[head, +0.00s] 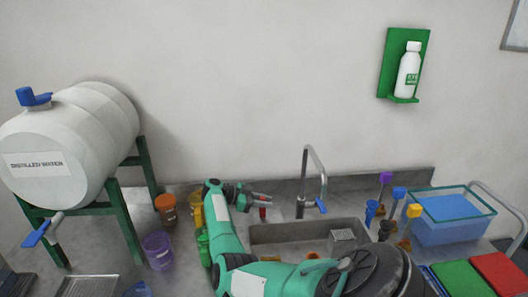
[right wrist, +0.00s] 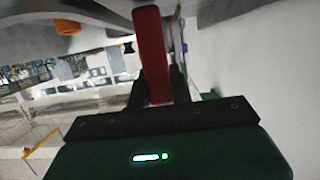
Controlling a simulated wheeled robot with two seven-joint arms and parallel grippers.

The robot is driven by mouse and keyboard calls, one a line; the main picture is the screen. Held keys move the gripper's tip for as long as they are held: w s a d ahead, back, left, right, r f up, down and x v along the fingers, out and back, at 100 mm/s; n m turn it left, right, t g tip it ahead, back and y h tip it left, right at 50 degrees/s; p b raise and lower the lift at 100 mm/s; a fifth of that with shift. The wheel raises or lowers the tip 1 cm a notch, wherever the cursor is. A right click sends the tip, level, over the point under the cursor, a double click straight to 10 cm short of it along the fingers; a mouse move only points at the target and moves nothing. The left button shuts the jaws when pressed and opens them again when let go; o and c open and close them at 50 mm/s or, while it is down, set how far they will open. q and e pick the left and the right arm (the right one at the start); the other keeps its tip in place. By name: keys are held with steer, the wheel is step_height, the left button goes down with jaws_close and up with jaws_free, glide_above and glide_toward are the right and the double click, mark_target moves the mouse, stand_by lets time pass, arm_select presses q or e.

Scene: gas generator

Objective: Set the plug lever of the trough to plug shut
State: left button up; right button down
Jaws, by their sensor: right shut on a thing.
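A red lever (head: 263,213) stands at the back left edge of the steel sink trough (head: 268,235) in the head view. My right gripper (head: 266,199) reaches over from the left of the trough and is shut on this lever. In the right wrist view the red lever (right wrist: 150,45) runs as a long bar between the dark fingers of my right gripper (right wrist: 158,78). The lever's foot and the plug are not clearly seen. My left gripper is not in view.
A faucet (head: 313,165) rises behind the trough, close to the right of my gripper. Orange (head: 166,207) and purple (head: 158,250) jars stand to the left. A distilled water barrel (head: 75,140) is at far left. A blue tank (head: 450,215) and colored-top bottles stand right.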

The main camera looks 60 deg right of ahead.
steer(key=c, duration=1.2)
jaws_free()
steer(key=shift+w, duration=0.1)
steer(key=shift+c, duration=0.2)
steer(key=b+v, duration=0.5)
steer(key=v, duration=0.9)
steer(key=shift+b, duration=0.3)
steer(key=shift+f, duration=0.2)
